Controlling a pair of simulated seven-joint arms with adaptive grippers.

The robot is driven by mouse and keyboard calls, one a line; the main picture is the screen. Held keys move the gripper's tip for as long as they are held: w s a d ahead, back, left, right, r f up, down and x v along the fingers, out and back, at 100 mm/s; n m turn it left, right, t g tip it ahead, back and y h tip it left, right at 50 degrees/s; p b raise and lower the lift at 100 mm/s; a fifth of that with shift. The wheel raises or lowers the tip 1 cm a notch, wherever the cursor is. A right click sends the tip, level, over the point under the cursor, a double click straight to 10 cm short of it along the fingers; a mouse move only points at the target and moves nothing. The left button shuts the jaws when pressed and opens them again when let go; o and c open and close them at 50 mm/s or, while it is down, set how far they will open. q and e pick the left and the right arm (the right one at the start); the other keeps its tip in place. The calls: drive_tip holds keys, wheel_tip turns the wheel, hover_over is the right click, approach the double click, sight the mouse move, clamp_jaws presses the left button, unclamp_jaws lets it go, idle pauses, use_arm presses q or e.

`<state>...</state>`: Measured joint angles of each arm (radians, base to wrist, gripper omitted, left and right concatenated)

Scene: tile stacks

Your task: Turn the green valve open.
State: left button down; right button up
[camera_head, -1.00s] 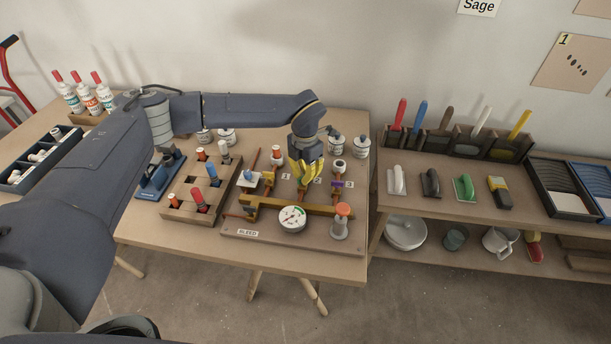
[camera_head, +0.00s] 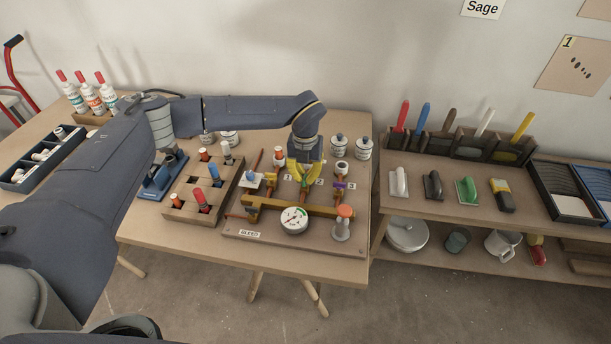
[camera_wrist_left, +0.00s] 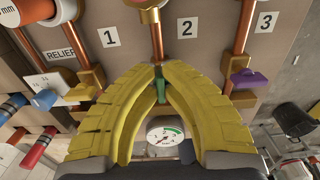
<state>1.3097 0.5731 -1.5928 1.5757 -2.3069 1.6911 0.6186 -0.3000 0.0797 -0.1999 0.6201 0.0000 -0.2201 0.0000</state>
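The green valve (camera_wrist_left: 160,88) is a small green handle on the middle copper pipe, between labels 1 and 2 in the left wrist view. My left gripper (camera_wrist_left: 159,72) has yellow ribbed fingers that come together at the tips around this handle. In the head view the left gripper (camera_head: 302,176) points down at the middle of the pipe board (camera_head: 278,243), and its fingers largely hide the green valve. The white pressure gauge (camera_head: 294,220) with a green band sits in front. It also shows between the fingers in the wrist view (camera_wrist_left: 165,131). My right gripper is out of view.
A purple valve (camera_wrist_left: 247,77) is on the pipe to the right. A white-and-blue fitting (camera_head: 251,179) is at the left, close to a wooden block with pegs (camera_head: 187,217). A grey cylinder with an orange top (camera_head: 342,226) stands at the board's front right.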

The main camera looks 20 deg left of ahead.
sight(305, 175)
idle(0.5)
use_arm(q)
drive_tip(key=c, duration=1.5)
unclamp_jaws()
drive_tip(key=shift+c, duration=0.2)
wheel_tip(305, 175, up, 12)
